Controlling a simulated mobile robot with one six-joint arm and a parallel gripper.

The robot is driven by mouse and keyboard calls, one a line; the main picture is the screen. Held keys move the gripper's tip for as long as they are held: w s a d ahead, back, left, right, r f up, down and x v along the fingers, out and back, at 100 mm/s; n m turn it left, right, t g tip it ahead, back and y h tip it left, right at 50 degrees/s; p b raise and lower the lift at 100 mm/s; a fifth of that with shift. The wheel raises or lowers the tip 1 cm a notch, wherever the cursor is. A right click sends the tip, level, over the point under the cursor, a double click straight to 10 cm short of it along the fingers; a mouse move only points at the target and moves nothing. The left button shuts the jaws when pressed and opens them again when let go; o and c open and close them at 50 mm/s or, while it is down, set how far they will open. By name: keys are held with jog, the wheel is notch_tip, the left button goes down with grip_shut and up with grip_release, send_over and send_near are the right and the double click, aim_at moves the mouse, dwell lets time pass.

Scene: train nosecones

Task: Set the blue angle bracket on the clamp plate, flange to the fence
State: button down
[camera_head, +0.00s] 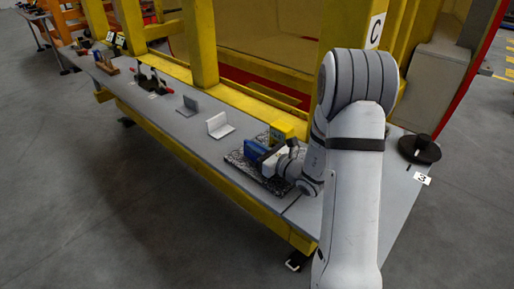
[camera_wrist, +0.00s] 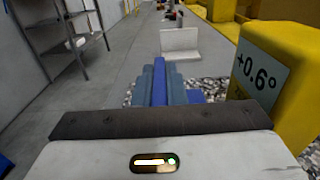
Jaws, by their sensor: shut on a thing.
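The blue angle bracket (camera_head: 252,147) is over the speckled dark plate on the bench. My gripper (camera_head: 262,153) is shut on it. In the wrist view the bright blue bracket (camera_wrist: 160,82) shows between the two grey-blue fingers of my gripper (camera_wrist: 160,88), with more blue low at the right. Whether the bracket touches the speckled plate is hard to tell. Farther along the bench stand dark fixtures with red handles (camera_head: 164,89), which look like the clamp plate's clamps. The plate and its fence are too small to make out.
A yellow box (camera_wrist: 276,72) reading +0.6° stands close at the right of my gripper. The speckled plate (camera_head: 238,160) lies beneath. A white bracket (camera_head: 218,126) and a grey bracket (camera_head: 188,106) stand along the bench. Yellow posts (camera_head: 200,45) rise behind it.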

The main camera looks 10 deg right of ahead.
jog(key=c, duration=1.5)
grip_release()
